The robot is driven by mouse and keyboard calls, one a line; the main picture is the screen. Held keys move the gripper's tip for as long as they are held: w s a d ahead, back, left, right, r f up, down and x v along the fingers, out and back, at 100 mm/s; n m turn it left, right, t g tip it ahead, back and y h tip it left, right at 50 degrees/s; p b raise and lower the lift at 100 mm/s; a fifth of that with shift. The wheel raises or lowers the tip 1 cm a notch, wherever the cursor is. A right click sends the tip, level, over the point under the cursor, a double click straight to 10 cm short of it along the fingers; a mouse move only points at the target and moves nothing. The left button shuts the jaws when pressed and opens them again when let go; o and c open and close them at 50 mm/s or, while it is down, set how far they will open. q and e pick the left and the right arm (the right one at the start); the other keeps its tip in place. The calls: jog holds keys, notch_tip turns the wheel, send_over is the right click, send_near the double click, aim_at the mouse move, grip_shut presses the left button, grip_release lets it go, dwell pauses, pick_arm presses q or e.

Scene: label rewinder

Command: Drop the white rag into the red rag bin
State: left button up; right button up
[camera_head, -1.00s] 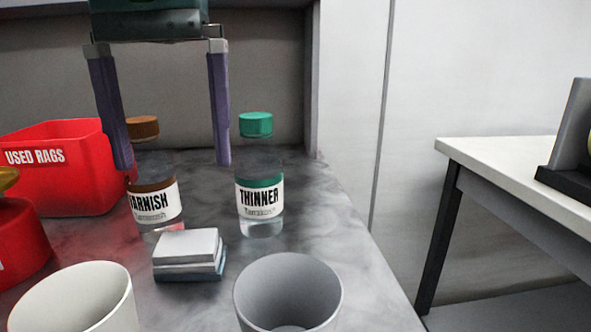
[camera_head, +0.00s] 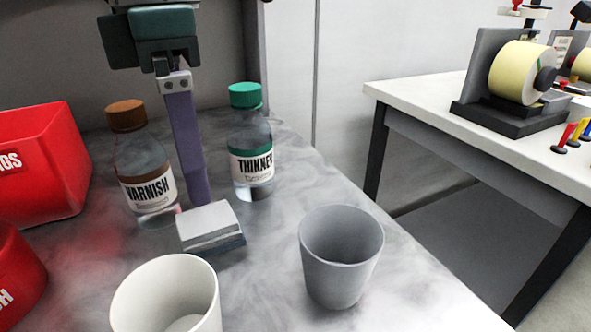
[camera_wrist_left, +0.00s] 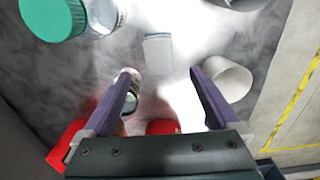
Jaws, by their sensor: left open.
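The white rag (camera_head: 208,222) is a folded white block with a blue-grey lower layer, lying on the marbled bench in front of two bottles. In the left wrist view the rag (camera_wrist_left: 158,52) lies just beyond the fingertips, between their lines. My left gripper (camera_head: 197,198) is open and empty, behind and above the rag; in the head view its fingers line up, so one mostly hides the other. Both spread fingers show in the left wrist view (camera_wrist_left: 162,72). The red rag bin (camera_head: 45,180) stands at the left, cut by the frame edge. My right gripper is not in view.
A varnish bottle (camera_head: 147,185) and a thinner bottle (camera_head: 250,160) stand either side of the finger. A white cup (camera_head: 165,295) and a grey cup (camera_head: 340,255) stand in front. A red can (camera_head: 15,280) is at left. A white table (camera_head: 430,95) with the rewinder is at right.

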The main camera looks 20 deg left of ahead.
aim_at(208, 219)
pick_arm(q)
jog(key=f, duration=0.9)
jog(key=shift+w+d, duration=0.1)
jog(key=shift+w, duration=0.1)
jog(key=shift+r, duration=0.1)
grip_shut()
dwell(0.3)
